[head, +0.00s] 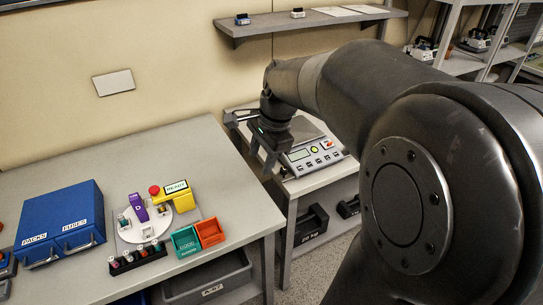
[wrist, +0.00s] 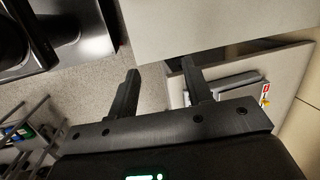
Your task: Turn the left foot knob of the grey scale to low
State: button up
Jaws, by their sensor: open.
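The grey scale (head: 318,152) stands on a small grey table in the head view. It has a flat metal pan, partly hidden by my arm, and a sloped front panel with a display and coloured buttons. My gripper (head: 262,160) is at the scale's left side, pointing down by the gap between the two tables. Floor and a pale table edge show beyond the fingers.
The large table (head: 95,165) at left holds a blue drawer box (head: 62,222), a white round stand with a yellow READY device (head: 180,193), and green and orange bins (head: 186,241). A wall shelf (head: 305,22) hangs above. Black weights sit under the scale's table.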

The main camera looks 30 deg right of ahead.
jog(key=w+d+f+m+g, duration=0.1)
jog(key=w+d+f+m, duration=0.2)
jog(key=w+d+m, duration=0.3)
jog(key=m+g+h, duration=0.1)
jog(key=m+h, duration=0.1)
jog(key=m, duration=0.8)
send_over(284, 169)
notch_tip(284, 169, down, 4)
notch_tip(284, 169, down, 10)
jog(key=shift+f, duration=0.25)
jog(key=shift+w, duration=0.1)
jog(key=c, duration=1)
